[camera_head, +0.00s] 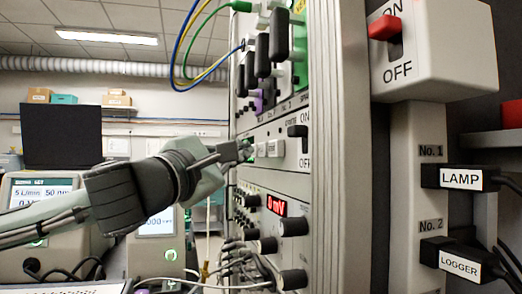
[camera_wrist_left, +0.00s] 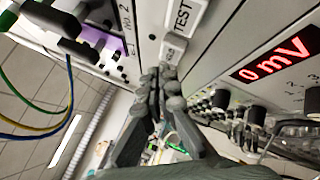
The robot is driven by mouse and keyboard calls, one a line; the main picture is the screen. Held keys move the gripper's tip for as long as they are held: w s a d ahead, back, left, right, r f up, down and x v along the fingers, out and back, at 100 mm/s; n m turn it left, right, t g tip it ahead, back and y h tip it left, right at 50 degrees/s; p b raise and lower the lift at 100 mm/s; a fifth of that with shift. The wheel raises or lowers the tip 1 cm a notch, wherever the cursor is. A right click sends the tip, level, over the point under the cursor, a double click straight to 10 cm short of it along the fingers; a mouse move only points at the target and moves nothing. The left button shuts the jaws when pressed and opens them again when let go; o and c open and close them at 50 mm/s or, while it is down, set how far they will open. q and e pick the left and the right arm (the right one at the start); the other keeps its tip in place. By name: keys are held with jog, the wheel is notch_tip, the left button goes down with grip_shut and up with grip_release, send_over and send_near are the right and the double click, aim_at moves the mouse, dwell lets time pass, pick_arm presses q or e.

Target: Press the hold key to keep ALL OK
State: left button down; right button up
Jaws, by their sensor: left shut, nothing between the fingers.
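In the left wrist view one key is marked TEST (camera_wrist_left: 182,18). Another pale key (camera_wrist_left: 173,48) sits just below it, close to my fingertips; its label cannot be read. My left gripper (camera_head: 243,151) comes in from the left, shut and empty, its tips at the row of keys. In the left wrist view the closed fingers (camera_wrist_left: 160,80) point at the lower key. I cannot tell whether they touch it. My right gripper is not in view.
A red mV display (camera_head: 277,205) and black knobs (camera_head: 293,227) lie below the keys. An ON/OFF rocker (camera_head: 297,131) is right of them. Cables (camera_head: 178,50) loop above. A red-switch box (camera_head: 440,50) and LAMP (camera_head: 462,178) and LOGGER (camera_head: 460,264) plugs are at right.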

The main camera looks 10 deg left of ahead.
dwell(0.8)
pick_arm(q)
jog(key=shift+w+d+p, duration=0.15)
jog(key=shift+d+p, duration=0.25)
jog(key=shift+w+d, duration=0.3)
jog(key=shift+d, duration=0.5)
dwell(1.0)
jog(key=shift+p, duration=0.3)
jog(key=shift+s+a+p, duration=0.2)
jog(key=shift+s+a, duration=0.05)
jog(key=shift+a, duration=0.35)
jog(key=shift+s+a+p, duration=0.15)
jog(key=shift+s+a, duration=0.1)
jog(key=shift+a, duration=0.35)
jog(key=shift+s+a, duration=0.3)
jog(key=shift+a, duration=0.45)
jog(key=shift+s+a, duration=0.35)
jog(key=shift+a, duration=0.4)
jog(key=shift+s+a, duration=0.3)
jog(key=shift+a, duration=0.45)
